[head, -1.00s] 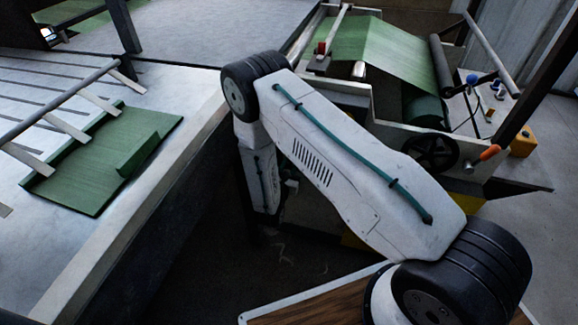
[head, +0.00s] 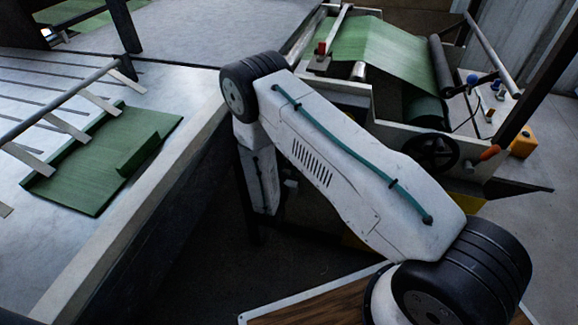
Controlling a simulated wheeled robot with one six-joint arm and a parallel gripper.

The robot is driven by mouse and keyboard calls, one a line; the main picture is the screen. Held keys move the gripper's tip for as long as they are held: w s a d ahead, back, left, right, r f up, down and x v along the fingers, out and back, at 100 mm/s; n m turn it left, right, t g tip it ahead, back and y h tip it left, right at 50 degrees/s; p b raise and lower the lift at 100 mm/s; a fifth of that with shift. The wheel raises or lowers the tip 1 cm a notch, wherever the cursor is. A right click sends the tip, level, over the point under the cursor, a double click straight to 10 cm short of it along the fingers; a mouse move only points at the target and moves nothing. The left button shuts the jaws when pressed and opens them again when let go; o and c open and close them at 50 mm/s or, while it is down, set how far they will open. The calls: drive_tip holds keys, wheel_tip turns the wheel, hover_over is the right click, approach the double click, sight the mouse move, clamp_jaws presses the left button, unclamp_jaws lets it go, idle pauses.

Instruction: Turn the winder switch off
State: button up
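The winder (head: 385,110) stands at the upper right, with a green web running over it to a green roll (head: 427,110). Small controls show on it: a red piece (head: 321,47) at its left side, and a blue knob (head: 472,79) at its right. I cannot tell which part is the winder switch or how it is set. My arm reaches from the lower right up to the middle, then its forearm goes down beside the table edge. My gripper is not visible; the arm's end is hidden low behind my arm links.
A black handwheel (head: 431,152) and an orange handle (head: 489,152) project from the winder's front. A yellow-orange box (head: 523,142) stands at right. Floor (head: 545,225) is open at far right.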

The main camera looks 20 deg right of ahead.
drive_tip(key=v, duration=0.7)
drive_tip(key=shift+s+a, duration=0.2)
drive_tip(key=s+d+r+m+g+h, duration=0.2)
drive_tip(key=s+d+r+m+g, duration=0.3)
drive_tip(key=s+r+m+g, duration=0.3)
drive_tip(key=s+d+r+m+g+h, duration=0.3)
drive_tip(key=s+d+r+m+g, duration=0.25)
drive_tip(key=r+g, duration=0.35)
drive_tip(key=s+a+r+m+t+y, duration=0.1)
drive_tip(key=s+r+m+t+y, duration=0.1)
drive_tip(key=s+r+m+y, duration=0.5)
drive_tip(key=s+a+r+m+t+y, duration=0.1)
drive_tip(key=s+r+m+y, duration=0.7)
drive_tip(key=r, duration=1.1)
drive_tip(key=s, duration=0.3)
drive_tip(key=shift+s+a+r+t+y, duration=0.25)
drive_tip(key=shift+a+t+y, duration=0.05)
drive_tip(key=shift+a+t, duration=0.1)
